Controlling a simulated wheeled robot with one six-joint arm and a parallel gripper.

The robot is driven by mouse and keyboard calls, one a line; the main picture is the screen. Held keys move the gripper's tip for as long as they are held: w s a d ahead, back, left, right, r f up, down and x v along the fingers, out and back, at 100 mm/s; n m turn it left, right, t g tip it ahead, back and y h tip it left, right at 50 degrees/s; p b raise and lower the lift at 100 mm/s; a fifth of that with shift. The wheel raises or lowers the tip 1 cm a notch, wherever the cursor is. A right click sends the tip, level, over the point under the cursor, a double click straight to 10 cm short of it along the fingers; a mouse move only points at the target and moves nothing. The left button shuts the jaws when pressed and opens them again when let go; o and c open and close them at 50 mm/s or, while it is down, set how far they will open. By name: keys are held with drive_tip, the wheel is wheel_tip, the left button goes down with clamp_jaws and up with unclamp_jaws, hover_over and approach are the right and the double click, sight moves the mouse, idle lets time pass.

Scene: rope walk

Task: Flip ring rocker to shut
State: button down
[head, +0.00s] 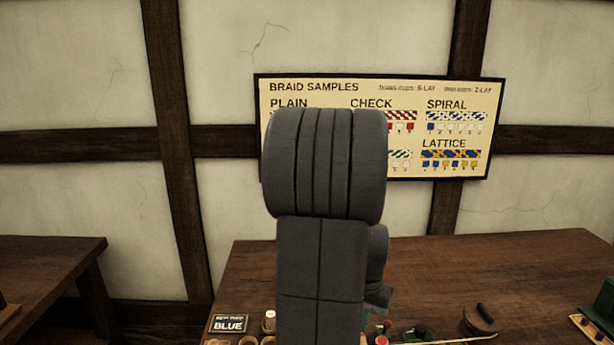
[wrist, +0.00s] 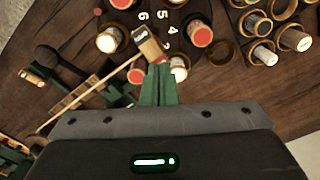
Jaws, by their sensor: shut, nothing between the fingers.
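My gripper (wrist: 159,72) shows in the wrist view as two green fingers pressed together, with nothing between them. A small tan block with a dark label on its end (wrist: 150,43) lies just beyond the fingertips. I cannot tell whether they touch, or whether this block is the ring rocker; its lettering is too small to read. Numbers are painted on the dark surface beside it. In the head view my own arm covers the middle of the picture and hides the gripper and most of the ring area.
Several bobbins in round wooden cups surround the fingertips, among them a red-topped one (wrist: 199,33) and a pale one (wrist: 265,53). A thin light rod (wrist: 88,92) runs left. In the head view a BLUE card (head: 229,324) stands on the brown table (head: 440,275).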

drive_tip(key=shift+f+b, duration=0.55)
drive_tip(key=shift+f, duration=0.3)
wheel_tip(320, 180, up, 8)
drive_tip(key=p, duration=0.6)
idle(0.3)
